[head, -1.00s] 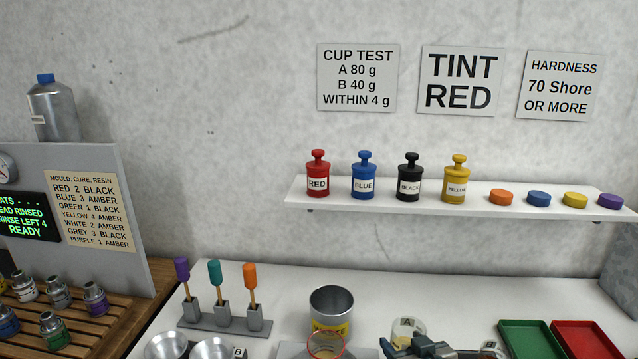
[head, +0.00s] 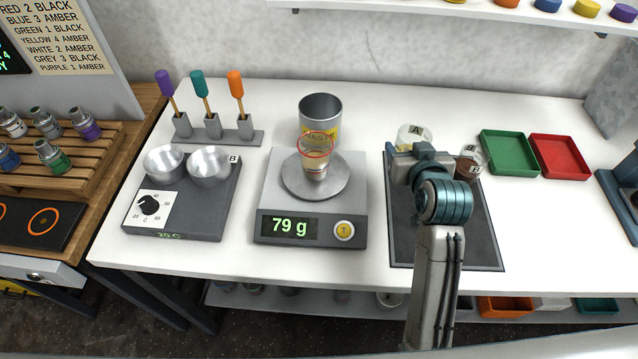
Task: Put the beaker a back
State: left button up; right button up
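Beaker A (head: 414,134), a clear beaker with an "A" label and pale yellowish contents, stands at the back of the dark mat (head: 458,238). My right gripper (head: 412,158) is right in front of it, pointing away from me. The wrist hides the fingertips and the beaker's lower part, so I cannot tell whether they close on it. Beaker B (head: 468,166), with reddish-brown contents, is just right of the gripper. My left gripper is not in view.
A red-rimmed cup (head: 317,164) stands on the scale (head: 268,205), which reads 79 g. The waste can (head: 320,112) is behind it. Green (head: 509,153) and red (head: 559,156) trays lie right of beaker B. A two-bowl heater (head: 188,215) is on the left.

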jog(key=shift+n+y, duration=0.6)
jog(key=shift+y, duration=0.1)
jog(key=s+f+b, duration=0.3)
jog(key=shift+s+a, duration=0.25)
jog(key=shift+s, duration=0.1)
jog(key=s+a+f+n+y+b, duration=0.1)
jog(key=s+f+n+y+b, duration=0.15)
jog(key=s, duration=0.25)
jog(key=shift+m+g, duration=0.25)
jog(key=shift+g, duration=0.05)
jog(key=w+d+p, duration=0.1)
jog(key=w, duration=0.3)
jog(key=w+d+p, duration=0.1)
jog(key=w+d, duration=0.1)
jog(key=w, duration=0.3)
jog(key=w+d, duration=0.2)
jog(key=w, duration=0.3)
jog(key=shift+f+p, duration=0.25)
jog(key=shift+p, duration=0.15)
notch_tip(320, 180, down, 3)
jog(key=shift+r+p, duration=0.15)
jog(key=shift+p, duration=0.3)
jog(key=shift+f, duration=0.45)
jog(key=shift+f, duration=0.1)
jog(key=o, duration=1.1)
jog(key=shift+o, duration=0.2)
